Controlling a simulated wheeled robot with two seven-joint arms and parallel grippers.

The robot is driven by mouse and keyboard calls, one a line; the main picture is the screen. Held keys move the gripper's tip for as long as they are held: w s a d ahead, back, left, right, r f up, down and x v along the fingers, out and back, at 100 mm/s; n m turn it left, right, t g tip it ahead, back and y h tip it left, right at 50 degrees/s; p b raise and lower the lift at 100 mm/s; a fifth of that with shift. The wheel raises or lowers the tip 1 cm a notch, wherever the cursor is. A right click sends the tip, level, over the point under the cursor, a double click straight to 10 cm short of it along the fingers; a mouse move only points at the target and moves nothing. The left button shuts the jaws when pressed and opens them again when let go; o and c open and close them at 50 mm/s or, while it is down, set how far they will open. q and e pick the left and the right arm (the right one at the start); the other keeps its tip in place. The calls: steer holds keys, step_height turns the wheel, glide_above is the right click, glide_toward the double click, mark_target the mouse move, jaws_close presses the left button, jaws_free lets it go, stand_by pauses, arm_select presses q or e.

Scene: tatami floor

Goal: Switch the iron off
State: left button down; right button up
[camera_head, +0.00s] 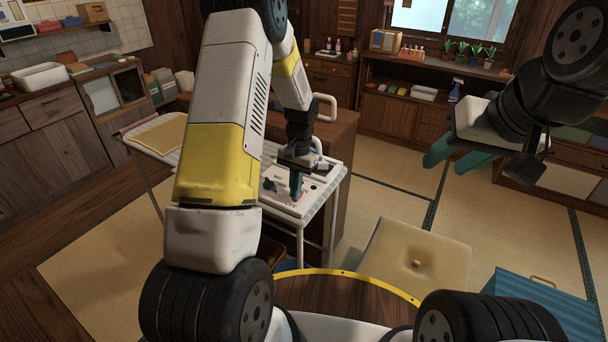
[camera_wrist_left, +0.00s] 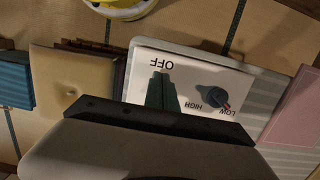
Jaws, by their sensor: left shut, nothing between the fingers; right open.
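A white control panel (camera_head: 283,203) sits at the right end of the ironing board; in the left wrist view this panel (camera_wrist_left: 190,64) carries the words OFF, HIGH and LOW, upside down. A dark blue knob (camera_wrist_left: 215,97) lies between HIGH and LOW, with a small red mark on its side near LOW. My left gripper (camera_head: 296,196) points down over the panel, its teal fingers shut and empty. In the left wrist view the fingers (camera_wrist_left: 162,91) are beside OFF, apart from the knob; contact with the panel cannot be told. My right gripper (camera_head: 452,160) is open and empty, far from the panel.
The ironing board (camera_head: 165,160) holds a folded yellow cloth (camera_head: 164,134). A brown cabinet (camera_head: 337,127) stands right behind it. A beige cushion (camera_head: 413,257) and a blue box (camera_head: 541,300) are at the right front. The tatami between cushion and shelves is clear.

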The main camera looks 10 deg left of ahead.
mark_target(301, 193)
arm_select(q)
steer(key=shift+w+d+r, duration=0.1)
steer(key=shift+w+d, duration=0.2)
steer(key=shift+w, duration=0.3)
step_height(301, 193, up, 14)
steer(key=w, duration=0.2)
steer(key=shift+d, duration=0.35)
steer(key=shift+s+d, duration=0.1)
steer(key=shift+s, duration=0.6)
steer(key=f, duration=0.4)
steer(key=s+f, duration=0.1)
steer(key=f, duration=0.4)
steer(key=s+f, duration=0.1)
steer(key=f, duration=0.4)
steer(key=shift+a, duration=0.35)
